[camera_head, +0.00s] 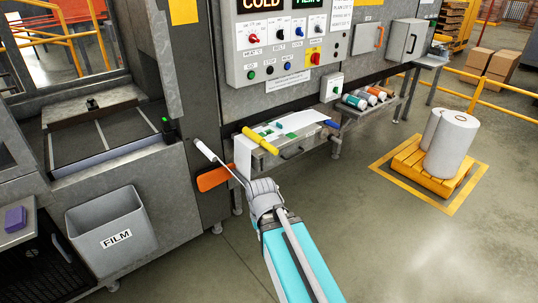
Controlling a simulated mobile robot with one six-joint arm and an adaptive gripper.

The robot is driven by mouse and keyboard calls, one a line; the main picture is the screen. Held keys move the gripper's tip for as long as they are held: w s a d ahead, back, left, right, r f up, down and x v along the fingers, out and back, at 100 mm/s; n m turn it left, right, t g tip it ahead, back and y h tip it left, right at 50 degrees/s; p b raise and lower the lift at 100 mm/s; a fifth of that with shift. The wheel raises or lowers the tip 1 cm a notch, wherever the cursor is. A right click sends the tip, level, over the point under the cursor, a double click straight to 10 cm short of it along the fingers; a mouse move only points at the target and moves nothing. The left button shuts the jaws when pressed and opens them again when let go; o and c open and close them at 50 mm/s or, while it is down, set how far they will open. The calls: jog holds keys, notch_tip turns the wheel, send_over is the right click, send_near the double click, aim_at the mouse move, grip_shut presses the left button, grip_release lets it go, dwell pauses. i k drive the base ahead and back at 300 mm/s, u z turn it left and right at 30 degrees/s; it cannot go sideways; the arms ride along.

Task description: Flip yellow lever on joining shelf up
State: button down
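The joining shelf (292,149) is a grey ledge on the front of the machine, with white film and green pieces on it. The yellow lever (261,141) is a short bar at the shelf's left end, slanting down to the right in the picture and apparently lying low across the film. My gripper (262,188) is grey, at the end of my teal arm, in front of and below the lever, and looks apart from it. Its fingers are too small and foreshortened to show whether they are open or shut.
A white roller (204,150) and an orange flap (213,178) stick out left of my gripper. A white strip (243,155) hangs from the shelf's left end. A control panel (290,40) is above.

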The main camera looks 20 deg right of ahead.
aim_at(259, 140)
jog(key=u, duration=0.05)
jog(key=i, duration=1)
jog(key=z, duration=0.05)
